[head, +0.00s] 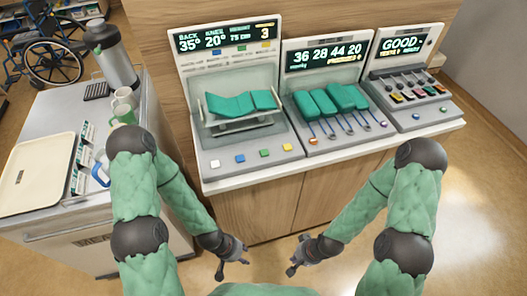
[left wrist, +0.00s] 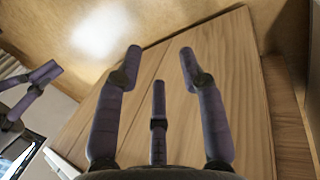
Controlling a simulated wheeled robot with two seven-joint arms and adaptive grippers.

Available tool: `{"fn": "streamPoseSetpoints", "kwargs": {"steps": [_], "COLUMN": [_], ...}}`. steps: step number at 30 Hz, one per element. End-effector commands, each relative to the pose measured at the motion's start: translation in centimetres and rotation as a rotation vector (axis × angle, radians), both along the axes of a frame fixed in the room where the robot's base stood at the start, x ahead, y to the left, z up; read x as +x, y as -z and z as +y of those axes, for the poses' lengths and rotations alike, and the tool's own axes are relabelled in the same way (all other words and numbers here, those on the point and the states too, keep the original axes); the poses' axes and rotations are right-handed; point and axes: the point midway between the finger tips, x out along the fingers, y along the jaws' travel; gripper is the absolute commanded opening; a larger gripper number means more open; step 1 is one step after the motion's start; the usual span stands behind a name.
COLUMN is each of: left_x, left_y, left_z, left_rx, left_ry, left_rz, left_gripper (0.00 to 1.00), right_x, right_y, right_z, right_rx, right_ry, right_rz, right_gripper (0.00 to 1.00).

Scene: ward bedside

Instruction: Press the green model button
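The left console (head: 205,172) holds a small teal bed model (head: 242,104). On its front ledge a green button (head: 264,153) sits between a blue button (head: 240,158) and a yellow button (head: 287,147). Another green button (head: 443,109) is on the right console. My left gripper (head: 234,272) hangs low in front of the cabinet, well below and apart from the buttons. The left wrist view shows its fingers (left wrist: 160,62) spread and empty. My right gripper (head: 292,270) hangs beside it, also seeming open and empty. No button shows in the left wrist view.
The consoles stand on a wooden cabinet (head: 255,205). The middle console (head: 330,150) has teal pads and the right one small levers. At left a cart (head: 45,243) bears a tray (head: 30,175), mugs and a flask (head: 112,55). Open floor lies at right.

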Motion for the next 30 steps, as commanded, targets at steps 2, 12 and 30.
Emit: {"fn": "streamPoseSetpoints", "kwargs": {"steps": [2, 12, 30], "left_x": [0.0, 0.0, 0.0], "left_y": [0.0, 0.0, 0.0], "left_z": [0.0, 0.0, 0.0], "left_rx": [0.0, 0.0, 0.0], "left_ry": [0.0, 0.0, 0.0], "left_rz": [0.0, 0.0, 0.0], "left_gripper": [0.4, 0.0, 0.0], "right_x": [0.0, 0.0, 0.0], "right_y": [0.0, 0.0, 0.0], "right_z": [0.0, 0.0, 0.0], "right_rx": [0.0, 0.0, 0.0], "right_ry": [0.0, 0.0, 0.0], "right_rz": [0.0, 0.0, 0.0], "right_gripper": [0.0, 0.0, 0.0]}}
